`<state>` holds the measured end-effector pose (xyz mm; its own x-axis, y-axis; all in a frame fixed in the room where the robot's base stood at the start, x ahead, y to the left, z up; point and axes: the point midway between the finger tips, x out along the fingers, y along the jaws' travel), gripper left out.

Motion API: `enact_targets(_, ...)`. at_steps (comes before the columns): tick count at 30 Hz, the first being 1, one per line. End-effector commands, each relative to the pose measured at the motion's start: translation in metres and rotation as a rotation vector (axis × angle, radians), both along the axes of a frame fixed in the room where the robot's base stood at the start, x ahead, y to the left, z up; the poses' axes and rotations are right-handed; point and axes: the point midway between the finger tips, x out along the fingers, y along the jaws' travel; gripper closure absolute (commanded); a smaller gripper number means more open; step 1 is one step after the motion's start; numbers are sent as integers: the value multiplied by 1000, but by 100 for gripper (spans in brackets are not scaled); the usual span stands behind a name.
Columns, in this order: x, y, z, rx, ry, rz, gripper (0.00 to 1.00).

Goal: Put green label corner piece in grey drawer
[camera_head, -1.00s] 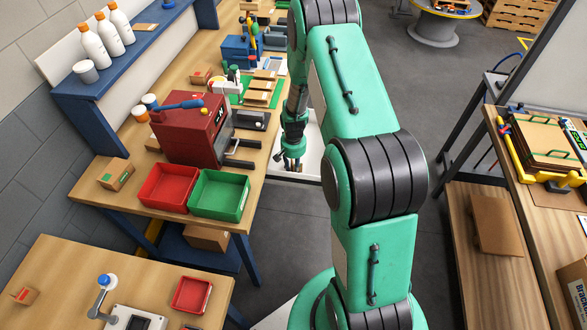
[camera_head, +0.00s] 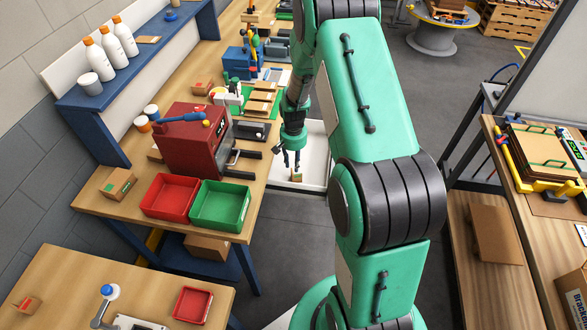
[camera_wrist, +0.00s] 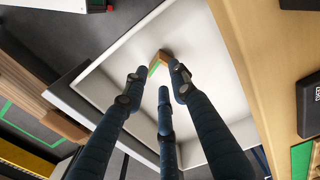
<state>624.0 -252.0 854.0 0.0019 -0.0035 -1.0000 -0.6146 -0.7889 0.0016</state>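A small brown cardboard corner piece with a green label (camera_head: 297,177) is in the pale grey-white open drawer (camera_head: 316,150), beneath my gripper. In the wrist view the piece (camera_wrist: 159,60) shows just beyond my fingertips, over the drawer's pale floor (camera_wrist: 105,88). My gripper (camera_head: 289,162) points down into the drawer. In the wrist view its three dark fingers (camera_wrist: 159,78) are spread apart, with nothing visibly clamped between them. Whether a fingertip still touches the piece is hard to tell.
The wooden bench (camera_head: 258,187) borders the drawer on the left. It bears a red press (camera_head: 190,145), a red bin (camera_head: 168,196), a green bin (camera_head: 220,206) and another cardboard piece (camera_head: 118,183). Grey floor lies to the drawer's right.

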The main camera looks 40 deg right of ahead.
Motion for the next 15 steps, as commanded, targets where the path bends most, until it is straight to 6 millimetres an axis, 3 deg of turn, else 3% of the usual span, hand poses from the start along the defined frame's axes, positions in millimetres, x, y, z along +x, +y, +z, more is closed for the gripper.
enact_targets(6, 0, 0, 16, 1, 1, 0, 73)
enact_targets(15, 0, 0, 17, 1, 1, 0, 73)
